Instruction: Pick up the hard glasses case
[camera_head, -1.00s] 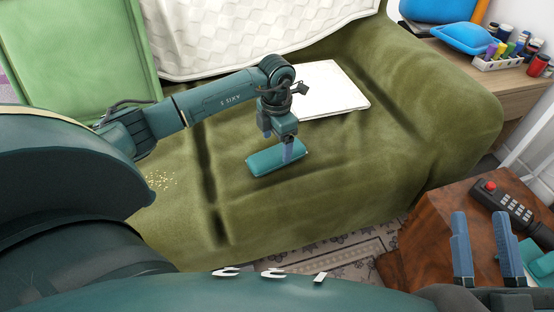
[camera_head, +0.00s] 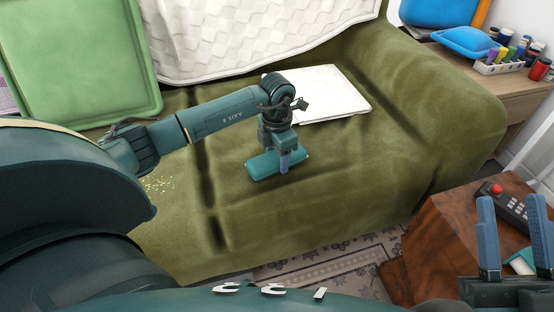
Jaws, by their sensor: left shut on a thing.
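The hard glasses case (camera_head: 259,166) is a teal, rounded oblong on the green sofa, in the middle of the head view. My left gripper (camera_head: 278,158) points down over the case and is shut on it, near its right half. One blue finger shows on the near side of the case; the far finger is mostly hidden. The case looks at or very near the sofa surface; I cannot tell whether there is a gap. My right gripper (camera_head: 512,199) is at the lower right, its two blue fingers wide apart and empty.
A white flat laptop-like object (camera_head: 335,95) lies behind the case on the sofa (camera_head: 400,150). Small yellowish crumbs (camera_head: 158,184) lie to the left. A brown wooden table (camera_head: 440,240) with a black remote (camera_head: 513,210) is beside my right gripper. A green tray-like panel (camera_head: 80,60) leans at the back left.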

